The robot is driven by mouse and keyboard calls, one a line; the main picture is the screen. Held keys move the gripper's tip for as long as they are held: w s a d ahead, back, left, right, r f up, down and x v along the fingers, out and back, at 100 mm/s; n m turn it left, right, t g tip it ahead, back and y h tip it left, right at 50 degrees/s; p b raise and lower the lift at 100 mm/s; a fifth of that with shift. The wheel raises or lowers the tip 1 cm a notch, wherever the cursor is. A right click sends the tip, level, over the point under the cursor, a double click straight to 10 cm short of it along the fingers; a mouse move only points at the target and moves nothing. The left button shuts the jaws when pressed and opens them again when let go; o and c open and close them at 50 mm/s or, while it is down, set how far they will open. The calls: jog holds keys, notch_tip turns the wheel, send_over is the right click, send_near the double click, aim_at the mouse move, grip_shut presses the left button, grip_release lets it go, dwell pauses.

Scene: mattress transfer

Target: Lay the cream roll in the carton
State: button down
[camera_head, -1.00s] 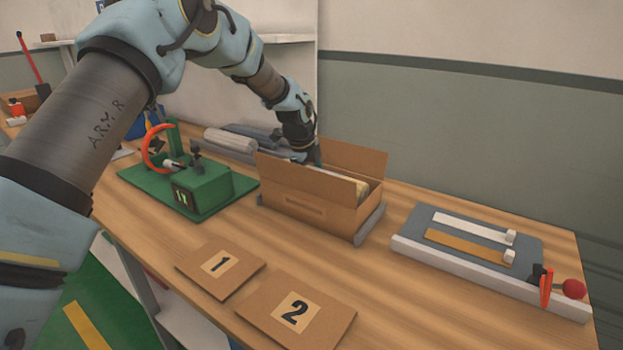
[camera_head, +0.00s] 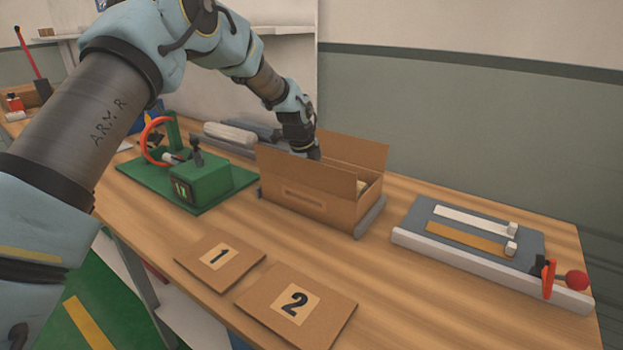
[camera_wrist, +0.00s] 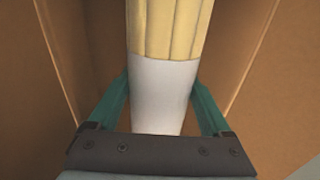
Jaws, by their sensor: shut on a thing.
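The cream roll (camera_wrist: 166,28) has a white band (camera_wrist: 162,85) and shows in the wrist view between the two teal fingers of my gripper (camera_wrist: 160,95). My gripper is shut on the roll at the band. The brown carton (camera_head: 308,205) stands open on the table with its flaps up. In the head view my gripper (camera_head: 314,155) reaches down into the carton's left end, its fingertips hidden by the front flap. A small piece of the cream roll (camera_head: 361,186) shows inside the carton's right end. Carton walls flank the roll in the wrist view; whether it touches the floor is hidden.
A green device (camera_head: 200,183) with an orange ring stands left of the carton. Grey rolls (camera_head: 231,133) lie behind it. Cards 1 (camera_head: 219,254) and 2 (camera_head: 296,304) lie in front. A grey board (camera_head: 470,245) with a red-knobbed lever is at right.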

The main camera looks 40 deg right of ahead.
jog(key=shift+f+b, duration=0.55)
jog(key=shift+f, duration=0.45)
jog(key=shift+f, duration=0.3)
